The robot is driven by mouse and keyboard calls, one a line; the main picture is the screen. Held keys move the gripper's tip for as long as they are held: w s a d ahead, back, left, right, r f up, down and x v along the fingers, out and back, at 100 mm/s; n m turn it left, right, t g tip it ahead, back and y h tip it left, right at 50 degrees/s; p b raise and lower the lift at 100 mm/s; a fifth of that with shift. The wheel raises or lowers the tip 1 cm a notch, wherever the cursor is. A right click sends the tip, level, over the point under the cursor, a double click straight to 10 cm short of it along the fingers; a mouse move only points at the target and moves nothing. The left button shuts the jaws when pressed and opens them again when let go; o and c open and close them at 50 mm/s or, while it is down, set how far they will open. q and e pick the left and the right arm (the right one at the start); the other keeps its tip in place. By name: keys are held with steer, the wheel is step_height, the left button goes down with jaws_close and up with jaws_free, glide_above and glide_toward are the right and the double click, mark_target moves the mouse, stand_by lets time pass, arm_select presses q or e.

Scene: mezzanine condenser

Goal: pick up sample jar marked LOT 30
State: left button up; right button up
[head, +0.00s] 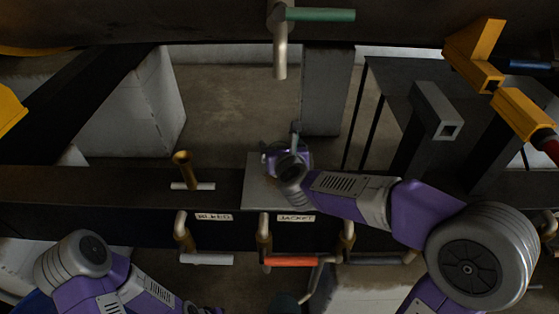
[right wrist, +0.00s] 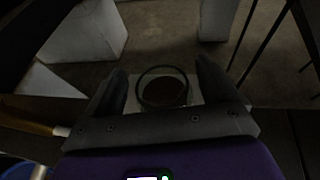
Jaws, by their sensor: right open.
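In the right wrist view, a round jar (right wrist: 162,88) with a thin dark rim and dark brown contents stands on a pale plate (right wrist: 189,93). I see it from above, and no LOT marking can be read. My right gripper (right wrist: 161,72) is open, with one finger on each side of the jar and a visible gap to both. In the head view my right gripper (head: 281,138) is over the pale plate (head: 257,191) on the dark beam, and it hides the jar. My left arm comes in at the lower left, but its gripper is out of frame.
A brass stub pipe (head: 183,168) stands left of the plate. Valves with an orange handle (head: 291,262) and pale handles hang along the beam's front, beside labels. A green-handled valve (head: 320,15) hangs overhead. Yellow brackets (head: 475,55) are at upper right.

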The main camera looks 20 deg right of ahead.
steer(key=shift+x, duration=1.3)
steer(key=shift+c, duration=0.4)
steer(key=c, duration=1.4)
